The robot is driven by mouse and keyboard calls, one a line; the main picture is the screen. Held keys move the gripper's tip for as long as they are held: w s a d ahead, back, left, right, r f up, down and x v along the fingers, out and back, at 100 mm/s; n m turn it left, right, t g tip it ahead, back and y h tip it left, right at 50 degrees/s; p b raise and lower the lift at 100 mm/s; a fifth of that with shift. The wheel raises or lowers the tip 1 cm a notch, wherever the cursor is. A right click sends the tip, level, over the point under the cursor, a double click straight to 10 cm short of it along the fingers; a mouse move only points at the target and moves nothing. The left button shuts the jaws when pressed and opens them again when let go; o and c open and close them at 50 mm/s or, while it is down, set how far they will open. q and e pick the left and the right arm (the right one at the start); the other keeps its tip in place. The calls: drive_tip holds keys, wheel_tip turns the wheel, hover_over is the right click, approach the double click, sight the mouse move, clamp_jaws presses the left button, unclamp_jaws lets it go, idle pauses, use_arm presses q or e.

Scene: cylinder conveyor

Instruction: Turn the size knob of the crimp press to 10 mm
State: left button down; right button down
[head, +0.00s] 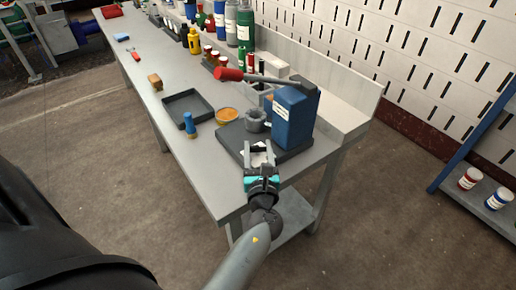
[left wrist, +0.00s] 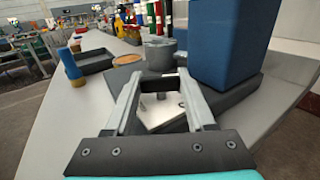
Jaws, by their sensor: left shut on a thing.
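The crimp press has a blue body (head: 293,117), a grey round die head (head: 255,120) and a lever with a red grip (head: 229,74). It stands on a dark base plate (head: 231,137) at the bench's near end. My left gripper (head: 259,150) is at the front edge of this base, its fingers over a white dial plate (left wrist: 158,116). In the left wrist view the fingers (left wrist: 160,78) are closed on the grey size knob (left wrist: 160,86), mostly hidden between them. The dial's marks and the knob's setting cannot be read. My right gripper is not in view.
A blue-topped cylinder (head: 190,124), a dark tray (head: 187,106) and an orange-filled dish (head: 227,115) are left of the press. Several bottles (head: 245,25) line the back. The blue body (left wrist: 226,45) rises close right of the fingers. Bare bench top lies to the left.

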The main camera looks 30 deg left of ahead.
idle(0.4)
use_arm(q)
drive_tip(key=shift+c, duration=1.2)
unclamp_jaws()
